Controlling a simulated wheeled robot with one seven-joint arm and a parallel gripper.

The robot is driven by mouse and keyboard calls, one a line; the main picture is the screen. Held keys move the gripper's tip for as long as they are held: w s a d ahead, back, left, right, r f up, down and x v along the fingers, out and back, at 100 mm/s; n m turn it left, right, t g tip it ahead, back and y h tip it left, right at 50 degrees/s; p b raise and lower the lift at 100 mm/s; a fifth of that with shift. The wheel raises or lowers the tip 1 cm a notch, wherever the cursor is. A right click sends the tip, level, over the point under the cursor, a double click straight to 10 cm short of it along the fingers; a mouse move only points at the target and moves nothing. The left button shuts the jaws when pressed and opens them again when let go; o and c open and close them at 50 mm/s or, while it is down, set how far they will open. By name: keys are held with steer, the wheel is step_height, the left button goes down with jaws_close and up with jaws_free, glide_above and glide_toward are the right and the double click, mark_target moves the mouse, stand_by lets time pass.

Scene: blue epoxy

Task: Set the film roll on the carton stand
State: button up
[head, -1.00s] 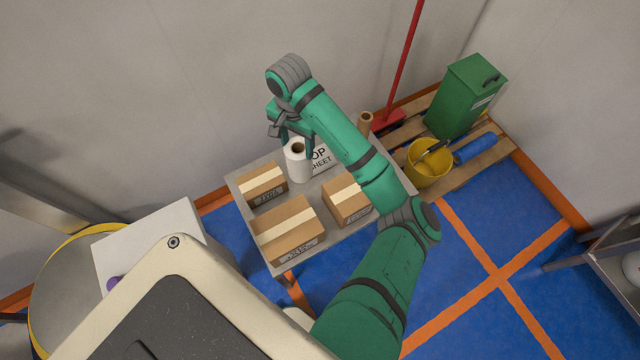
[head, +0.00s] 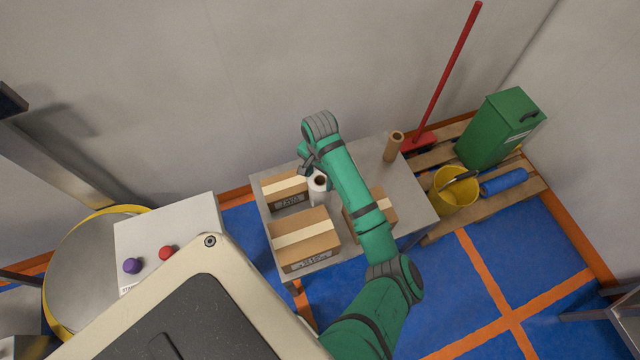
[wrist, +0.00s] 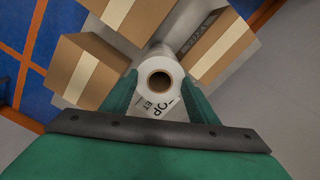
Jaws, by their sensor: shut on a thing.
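The film roll (head: 317,193) is white with a brown cardboard core and stands about upright. My gripper (head: 316,173) is shut on it. In the wrist view the roll (wrist: 159,80) sits between the two green fingers, its open core facing the camera. The carton stand (head: 270,222) is a grey table with brown cartons on it. The roll is over the table between the cartons; I cannot tell whether its base touches the top. My arm hides part of the table and the right carton.
A small carton (head: 285,201), a large carton (head: 306,255) and a right carton (head: 383,204) crowd around the roll. A brown tube (head: 393,147) stands at the table's back right. The table's right part is bare.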

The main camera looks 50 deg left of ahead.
steer(key=shift+f, duration=2.6)
steer(key=o, duration=1.2)
steer(key=shift+c, duration=0.2)
steer(key=shift+r, duration=0.1)
step_height(320, 180, up, 12)
steer(key=shift+r, duration=0.1)
